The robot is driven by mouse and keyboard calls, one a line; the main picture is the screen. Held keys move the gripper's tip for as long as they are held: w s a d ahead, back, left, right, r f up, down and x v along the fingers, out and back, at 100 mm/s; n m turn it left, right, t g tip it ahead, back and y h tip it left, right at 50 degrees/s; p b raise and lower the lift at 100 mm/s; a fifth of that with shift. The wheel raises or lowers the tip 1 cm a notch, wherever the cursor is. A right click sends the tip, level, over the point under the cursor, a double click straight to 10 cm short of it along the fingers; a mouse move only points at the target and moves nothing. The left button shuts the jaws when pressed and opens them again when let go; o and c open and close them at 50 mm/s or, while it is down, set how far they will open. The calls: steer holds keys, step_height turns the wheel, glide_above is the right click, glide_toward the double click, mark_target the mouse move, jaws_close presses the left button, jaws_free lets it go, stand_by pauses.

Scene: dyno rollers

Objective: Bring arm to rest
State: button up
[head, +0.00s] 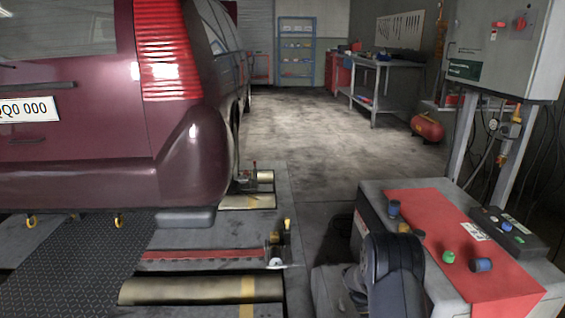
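A dark, rounded link of my arm (394,275) shows at the bottom, right of centre, in front of the grey cabinet (548,282). The fingers of my gripper are not in view, so what it holds cannot be seen. On the cabinet lies a red mat (460,222). A blue-grey cylindrical piece (393,209) stands at its left edge. A green piece (448,257) and another blue-grey cylindrical piece (481,265) sit near its front. Small brass-coloured pieces are partly seen just behind my arm.
A black box with a blue knob (508,228) lies at the cabinet's right. A dark red car (80,165) stands at left over the rollers (190,290). A grey control box (505,55) hangs at upper right. Open floor (300,130) stretches toward the workbench (385,75).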

steer(key=shift+s+a+f, duration=0.15)
steer(key=shift+s+a, duration=0.05)
stand_by(0.3)
